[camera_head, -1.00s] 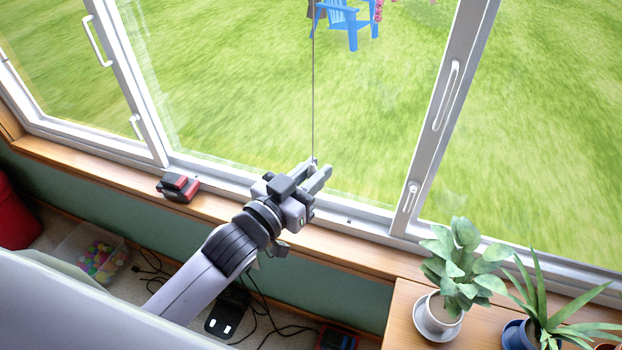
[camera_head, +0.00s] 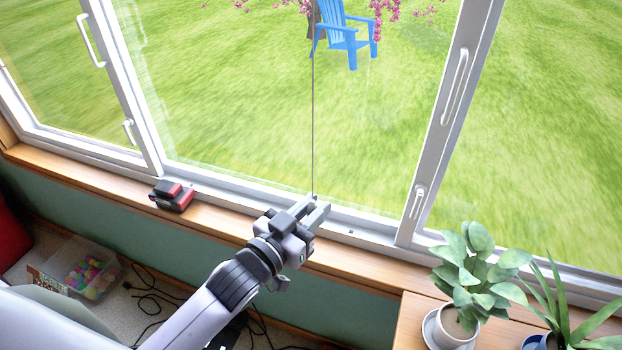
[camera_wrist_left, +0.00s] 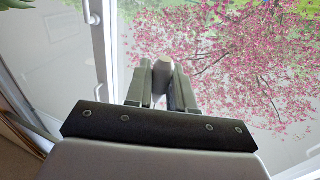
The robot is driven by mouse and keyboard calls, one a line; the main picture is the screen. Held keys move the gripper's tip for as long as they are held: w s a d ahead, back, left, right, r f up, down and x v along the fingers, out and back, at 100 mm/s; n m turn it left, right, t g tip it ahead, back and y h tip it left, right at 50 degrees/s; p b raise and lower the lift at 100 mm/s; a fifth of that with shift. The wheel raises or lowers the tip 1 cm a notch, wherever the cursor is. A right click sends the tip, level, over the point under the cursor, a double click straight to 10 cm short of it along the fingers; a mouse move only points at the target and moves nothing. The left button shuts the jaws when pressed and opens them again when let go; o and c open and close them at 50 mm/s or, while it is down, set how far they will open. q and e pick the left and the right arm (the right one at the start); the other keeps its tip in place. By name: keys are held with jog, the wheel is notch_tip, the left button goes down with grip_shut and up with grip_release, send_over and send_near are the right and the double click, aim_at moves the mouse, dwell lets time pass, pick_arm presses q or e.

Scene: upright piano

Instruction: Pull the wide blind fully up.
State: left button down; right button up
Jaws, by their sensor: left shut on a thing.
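A thin dark cord (camera_head: 313,120) hangs straight down in front of the middle window pane in the head view. Its lower end reaches my left gripper (camera_head: 314,204), just above the wooden sill. In the left wrist view, the fingers of my left gripper (camera_wrist_left: 161,92) are shut on a grey-brown cord pull (camera_wrist_left: 163,72). The wide blind itself is in neither view; only the cord shows. My right gripper is not in view.
The wooden sill (camera_head: 220,216) runs below the window. A red and black object (camera_head: 171,196) lies on it to the left. Potted plants (camera_head: 470,270) stand at the right. A clear bin (camera_head: 88,268) and cables (camera_head: 150,298) are on the floor.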

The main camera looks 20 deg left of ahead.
pick_arm(q)
notch_tip(320, 180, down, 9)
jog(key=b, duration=0.6)
jog(key=shift+s+f, duration=0.15)
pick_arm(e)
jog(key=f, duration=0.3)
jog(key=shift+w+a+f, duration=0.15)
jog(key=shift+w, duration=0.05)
pick_arm(q)
jog(key=shift+d, duration=0.1)
